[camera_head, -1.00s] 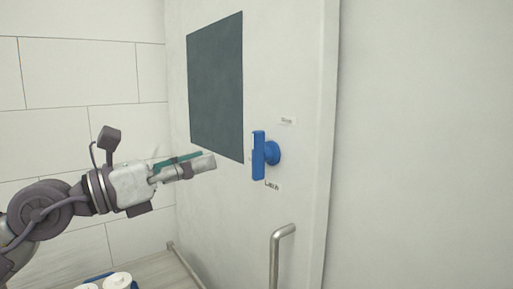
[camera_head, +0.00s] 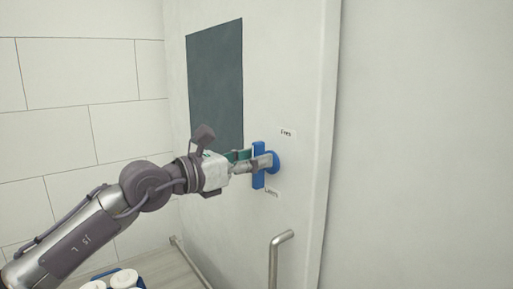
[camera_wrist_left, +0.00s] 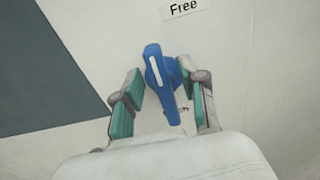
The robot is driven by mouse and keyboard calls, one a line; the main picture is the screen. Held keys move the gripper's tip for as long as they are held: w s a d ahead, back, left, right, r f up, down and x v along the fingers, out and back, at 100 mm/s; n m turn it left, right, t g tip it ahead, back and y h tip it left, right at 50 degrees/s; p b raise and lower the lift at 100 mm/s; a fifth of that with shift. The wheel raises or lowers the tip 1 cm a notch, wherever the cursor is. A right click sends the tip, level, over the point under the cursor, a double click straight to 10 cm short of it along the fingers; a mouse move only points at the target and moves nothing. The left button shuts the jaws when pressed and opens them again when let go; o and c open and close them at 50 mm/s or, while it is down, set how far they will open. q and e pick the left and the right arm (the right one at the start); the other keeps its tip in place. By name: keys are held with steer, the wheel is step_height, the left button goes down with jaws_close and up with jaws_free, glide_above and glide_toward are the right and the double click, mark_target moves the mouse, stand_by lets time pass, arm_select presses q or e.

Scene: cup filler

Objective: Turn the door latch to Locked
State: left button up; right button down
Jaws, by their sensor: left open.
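The blue door latch (camera_head: 258,174) is on the pale door, its handle standing about upright in the head view. It also shows in the left wrist view (camera_wrist_left: 163,82), with a white stripe on its upper part, tilted a little. My left gripper (camera_head: 258,158) is open at the latch. In the left wrist view its two teal-padded fingers (camera_wrist_left: 165,98) stand on either side of the blue handle, with gaps to it. A label reading "Free" (camera_wrist_left: 181,8) is above the latch. A second label (camera_head: 271,193) below is too blurred to read and partly hidden in the wrist view. My right gripper is not in view.
A dark panel (camera_head: 214,85) is on the door left of the latch. A metal door handle (camera_head: 274,262) sticks out below the latch. White cups (camera_head: 123,279) in a blue holder stand at the bottom left. The wall at right is bare.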

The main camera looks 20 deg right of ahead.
arm_select(q)
steer(key=shift+w+d, duration=0.15)
steer(key=shift+d, duration=0.3)
steer(key=shift+c, duration=0.2)
jaws_close()
